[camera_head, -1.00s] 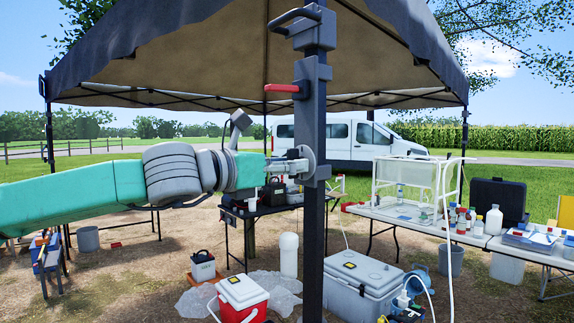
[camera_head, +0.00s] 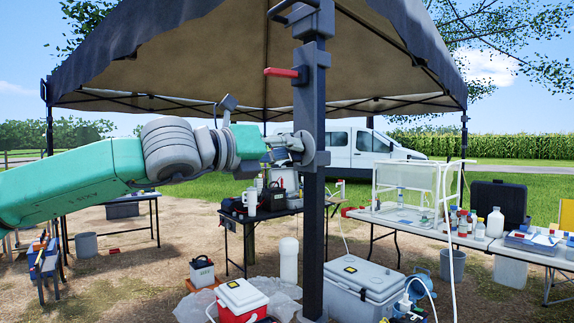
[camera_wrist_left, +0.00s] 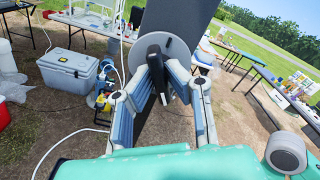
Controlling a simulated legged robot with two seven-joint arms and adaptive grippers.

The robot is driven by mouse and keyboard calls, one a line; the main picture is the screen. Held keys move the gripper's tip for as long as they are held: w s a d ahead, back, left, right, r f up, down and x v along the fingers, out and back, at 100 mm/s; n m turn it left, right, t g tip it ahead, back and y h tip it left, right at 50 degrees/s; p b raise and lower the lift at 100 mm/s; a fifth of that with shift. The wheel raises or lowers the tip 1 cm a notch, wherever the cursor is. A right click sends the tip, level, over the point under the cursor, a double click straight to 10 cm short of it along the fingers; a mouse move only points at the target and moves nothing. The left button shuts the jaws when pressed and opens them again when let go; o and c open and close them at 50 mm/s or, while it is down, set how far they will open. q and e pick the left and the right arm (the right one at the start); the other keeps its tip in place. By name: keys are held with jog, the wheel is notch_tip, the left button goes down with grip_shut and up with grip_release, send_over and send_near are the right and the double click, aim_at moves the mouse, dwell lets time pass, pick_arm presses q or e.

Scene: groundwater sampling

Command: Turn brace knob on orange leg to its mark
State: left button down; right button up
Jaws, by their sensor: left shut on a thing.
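The brace knob is a round grey disc (camera_head: 308,149) with a dark wing handle (camera_wrist_left: 154,66), on the side of a dark grey upright leg (camera_head: 310,195). No orange shows on this leg. My left gripper (camera_head: 297,145) reaches in from the left at the knob. In the left wrist view, its two fingers (camera_wrist_left: 155,76) lie on either side of the wing handle and are shut on it. The disc (camera_wrist_left: 178,52) shows behind the fingertips. My right gripper is not in view.
A red lever (camera_head: 282,72) sticks out left from the leg above the knob. A canopy (camera_head: 215,55) spreads overhead. A grey cooler (camera_head: 365,285), a red cooler (camera_head: 238,300) and a bottle-laden table (camera_head: 400,215) stand behind.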

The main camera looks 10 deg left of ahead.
pick_arm(q)
jog(key=n+b, duration=0.9)
jog(key=n, duration=0.1)
jog(key=shift+f+n, duration=0.1)
jog(key=shift+n, duration=0.2)
jog(key=shift+n+b, duration=0.4)
jog(key=shift+n, duration=0.2)
